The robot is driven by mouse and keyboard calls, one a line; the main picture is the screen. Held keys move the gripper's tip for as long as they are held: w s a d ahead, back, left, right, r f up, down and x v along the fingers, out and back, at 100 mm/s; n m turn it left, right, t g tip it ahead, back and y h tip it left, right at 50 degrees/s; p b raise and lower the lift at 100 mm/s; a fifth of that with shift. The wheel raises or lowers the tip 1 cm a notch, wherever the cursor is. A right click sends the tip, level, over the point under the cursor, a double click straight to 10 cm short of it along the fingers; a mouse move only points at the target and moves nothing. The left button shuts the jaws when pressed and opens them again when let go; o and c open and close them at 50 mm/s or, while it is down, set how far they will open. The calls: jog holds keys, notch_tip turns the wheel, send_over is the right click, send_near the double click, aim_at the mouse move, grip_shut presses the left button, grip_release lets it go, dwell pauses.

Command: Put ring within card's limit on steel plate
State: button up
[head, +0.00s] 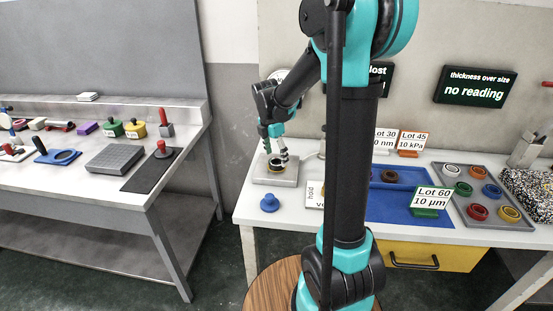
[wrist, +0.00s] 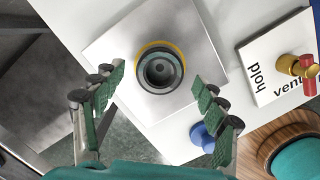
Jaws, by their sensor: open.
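The steel plate (head: 262,176) lies at the left end of the right-hand bench; it also shows in the wrist view (wrist: 110,48). A round dark ring-like piece with a yellow edge (wrist: 160,68) sits on it. My gripper (wrist: 160,98) is open above the plate, its fingers apart on either side of this piece and not touching it. In the head view my gripper (head: 275,145) is over the plate. A green-stand card (head: 432,199) reads "Lot 60 10 µm". Orange card (head: 413,140) reads "Lot 45 10 kPa"; another card (head: 384,139) is partly hidden, showing "30" and "nm".
A grey tray (head: 467,208) holds several coloured rings. A brown ring (head: 389,176) lies on a blue mat (head: 385,204). A display (head: 475,86) reads "thickness over size no reading". A blue knob (head: 269,202) and a hold/vent plate (wrist: 262,72) with valve flank the steel plate.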

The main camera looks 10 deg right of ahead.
notch_tip(320, 180, up, 10)
jog(key=a, duration=0.1)
jog(key=shift+s+a+r, duration=0.2)
jog(key=shift+s, duration=0.2)
